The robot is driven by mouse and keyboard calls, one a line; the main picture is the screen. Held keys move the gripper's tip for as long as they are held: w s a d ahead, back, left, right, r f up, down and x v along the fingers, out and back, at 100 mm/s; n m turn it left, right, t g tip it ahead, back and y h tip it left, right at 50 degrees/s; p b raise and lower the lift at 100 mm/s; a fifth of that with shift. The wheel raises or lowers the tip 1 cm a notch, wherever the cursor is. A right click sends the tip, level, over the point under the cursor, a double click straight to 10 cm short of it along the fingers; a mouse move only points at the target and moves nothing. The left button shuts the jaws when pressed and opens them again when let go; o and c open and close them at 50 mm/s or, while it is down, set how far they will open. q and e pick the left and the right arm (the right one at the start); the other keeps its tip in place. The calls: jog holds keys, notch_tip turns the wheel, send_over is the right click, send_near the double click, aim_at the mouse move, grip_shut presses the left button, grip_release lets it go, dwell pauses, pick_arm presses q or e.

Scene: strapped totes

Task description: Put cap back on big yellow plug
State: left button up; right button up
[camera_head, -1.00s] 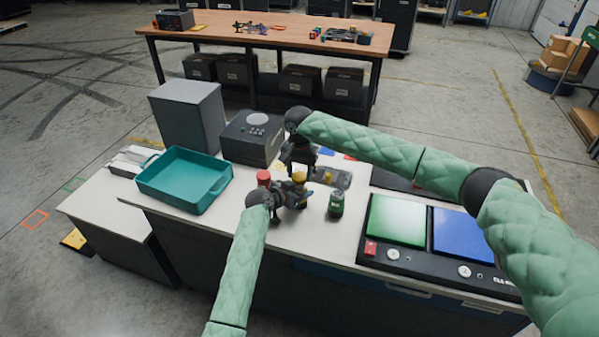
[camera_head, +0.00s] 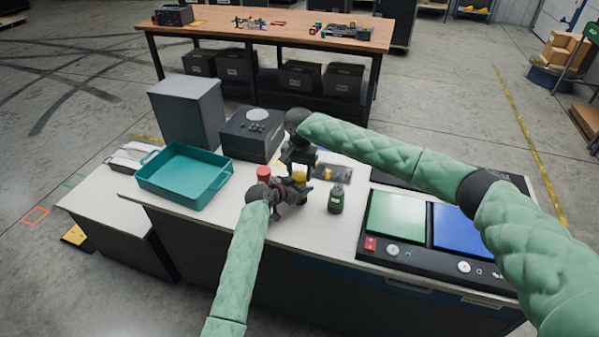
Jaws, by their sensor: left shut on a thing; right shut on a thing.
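The big yellow plug (camera_head: 300,172) shows as a small yellow patch between my two grippers, above the white worktop. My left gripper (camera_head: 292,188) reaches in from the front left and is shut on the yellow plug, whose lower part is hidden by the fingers. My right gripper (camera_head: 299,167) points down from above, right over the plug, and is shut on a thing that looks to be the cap. The cap itself is hidden by the dark fingers, and I cannot tell whether it touches the plug.
A red-topped object (camera_head: 264,173) stands just left of the grippers and a dark green canister (camera_head: 336,200) to their right. A teal tray (camera_head: 160,187) is at the left. A grey box (camera_head: 250,140) stands behind. A panel with green and blue pads (camera_head: 395,220) fills the right.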

jog(key=shift+f, duration=0.5)
jog(key=shift+a+m, duration=0.1)
jog(key=shift+m, duration=0.5)
jog(key=m, duration=0.6)
jog(key=shift+a, duration=0.1)
jog(key=m, duration=0.5)
jog(key=shift+m, duration=0.4)
jog(key=o, duration=0.9)
jog(key=shift+o, duration=0.2)
